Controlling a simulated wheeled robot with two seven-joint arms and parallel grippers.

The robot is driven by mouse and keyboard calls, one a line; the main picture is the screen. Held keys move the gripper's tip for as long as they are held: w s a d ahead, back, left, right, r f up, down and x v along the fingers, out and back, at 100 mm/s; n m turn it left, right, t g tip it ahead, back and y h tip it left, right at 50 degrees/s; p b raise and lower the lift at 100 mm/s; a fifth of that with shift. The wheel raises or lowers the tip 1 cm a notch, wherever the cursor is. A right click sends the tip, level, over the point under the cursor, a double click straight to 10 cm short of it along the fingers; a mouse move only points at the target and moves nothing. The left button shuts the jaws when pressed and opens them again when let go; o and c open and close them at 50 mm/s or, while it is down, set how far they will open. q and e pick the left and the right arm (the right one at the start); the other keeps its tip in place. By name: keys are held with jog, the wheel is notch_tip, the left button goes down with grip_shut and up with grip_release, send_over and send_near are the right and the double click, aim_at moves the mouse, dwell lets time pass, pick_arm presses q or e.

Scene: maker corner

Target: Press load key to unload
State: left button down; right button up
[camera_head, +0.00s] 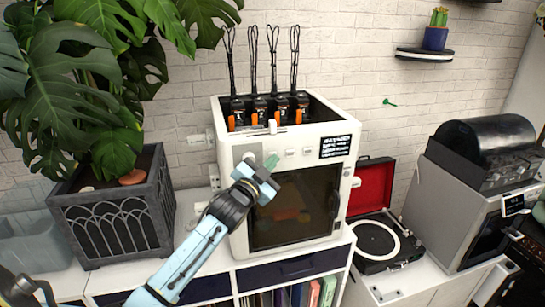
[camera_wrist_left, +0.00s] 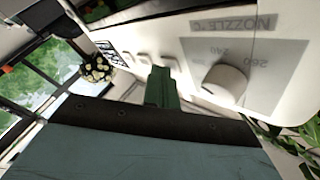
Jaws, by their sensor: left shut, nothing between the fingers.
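A white 3D printer (camera_head: 241,140) stands on the cabinet. Its front panel carries a row of small white keys (camera_head: 291,153), which also show in the left wrist view (camera_wrist_left: 126,57); their lettering is unreadable. A round white temperature knob (camera_wrist_left: 226,84) sits to the right of the keys in the wrist view, under "NOZZLE C" lettering. My left gripper (camera_head: 271,161) is shut and empty, its green fingertips (camera_wrist_left: 162,88) in front of the panel between the knob and the key row. They hide part of the panel, and I cannot tell whether they touch it. My right gripper is not in view.
A plant in a dark planter (camera_head: 120,222) stands left of the printer, its leaves hanging near. A red-lidded record player (camera_head: 375,245) and a grey machine (camera_head: 440,212) stand to the right.

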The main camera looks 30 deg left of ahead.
pick_arm(q)
jog(key=shift+s+d+p, duration=0.35)
jog(key=shift+s+d, duration=0.1)
jog(key=shift+d, duration=0.1)
jog(key=shift+s+d+p, duration=0.95)
jog(key=shift+s+d, duration=0.7)
jog(key=shift+d, duration=0.25)
